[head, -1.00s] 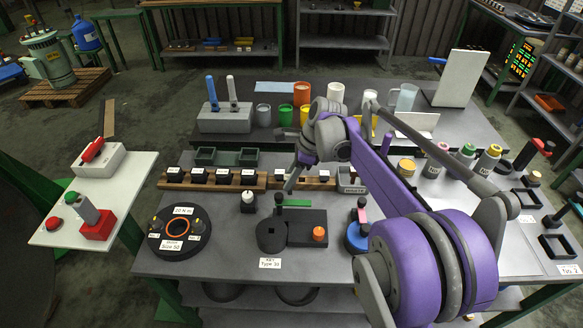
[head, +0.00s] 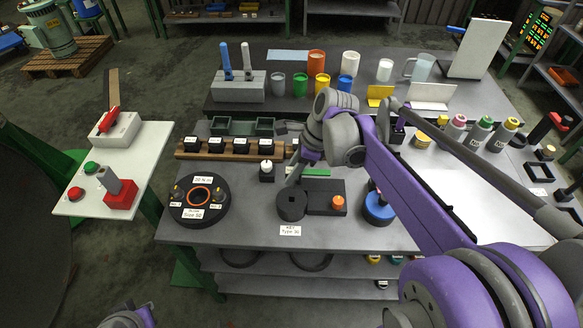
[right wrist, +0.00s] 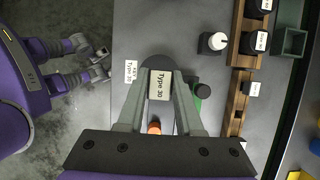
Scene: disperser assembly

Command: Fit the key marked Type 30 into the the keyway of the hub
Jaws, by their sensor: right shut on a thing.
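My right gripper (right wrist: 159,92) is shut on the key (right wrist: 159,85), a small block with a white face reading "Type 30". In the head view my right gripper (head: 294,180) is just behind and above a dark round piece (head: 291,206), beside a dark block with an orange knob (head: 338,202). A card (head: 290,230) in front reads "Key Type 30". In the right wrist view the round piece (right wrist: 157,62) is partly hidden behind the key, so its keyway and any contact cannot be seen. My left gripper (right wrist: 98,68) is off the table's front edge, its opening unclear.
A wooden rack (head: 230,154) with several black labelled pieces stands behind. A black disc (head: 184,214) with an orange ring is at left, a blue round part (head: 379,208) at right. A green bar (head: 316,172) lies near my right gripper. A white-topped black piece (head: 266,171) stands close.

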